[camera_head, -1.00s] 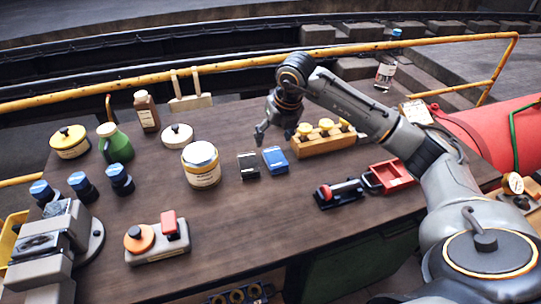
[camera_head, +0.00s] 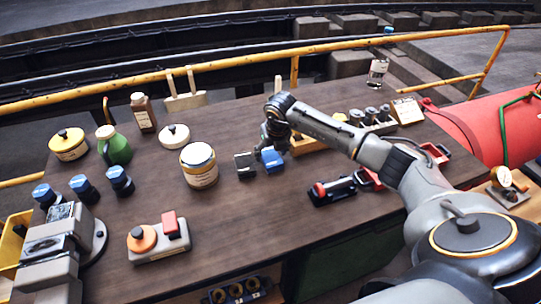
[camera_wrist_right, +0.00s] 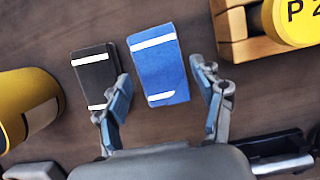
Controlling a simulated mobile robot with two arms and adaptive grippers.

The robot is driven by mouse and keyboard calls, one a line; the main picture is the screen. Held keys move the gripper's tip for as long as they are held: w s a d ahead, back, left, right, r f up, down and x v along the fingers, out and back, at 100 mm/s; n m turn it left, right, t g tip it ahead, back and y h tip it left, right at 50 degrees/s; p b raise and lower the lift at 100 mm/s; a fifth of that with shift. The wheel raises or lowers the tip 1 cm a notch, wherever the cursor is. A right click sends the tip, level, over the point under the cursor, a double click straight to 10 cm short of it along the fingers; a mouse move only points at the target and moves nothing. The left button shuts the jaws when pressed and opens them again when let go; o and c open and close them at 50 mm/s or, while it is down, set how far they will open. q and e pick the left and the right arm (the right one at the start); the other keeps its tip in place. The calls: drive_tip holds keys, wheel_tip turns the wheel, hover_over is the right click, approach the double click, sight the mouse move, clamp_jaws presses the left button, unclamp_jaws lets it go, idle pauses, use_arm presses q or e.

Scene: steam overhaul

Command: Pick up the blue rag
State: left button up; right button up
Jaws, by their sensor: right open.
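The blue rag (camera_head: 273,161) is a small folded block lying on the brown workbench, with white bands at its ends in the right wrist view (camera_wrist_right: 160,68). A similar black folded piece (camera_wrist_right: 96,76) lies just left of it, also seen in the head view (camera_head: 245,165). My right gripper (camera_wrist_right: 162,100) is open above the bench, one finger on each side of the rag's near end. The left finger is close to the black piece. In the head view, my right gripper (camera_head: 266,145) partly covers the rag. My left gripper is not in view.
A wooden block with yellow knobs (camera_wrist_right: 230,28) stands right of the rag. A white can with a yellow rim (camera_head: 200,167) stands left of the black piece. A red-and-black tool (camera_head: 335,188) lies to the right.

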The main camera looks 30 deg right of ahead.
drive_tip(key=shift+x, duration=1)
drive_tip(key=shift+f, duration=0.2)
drive_tip(key=c, duration=0.9)
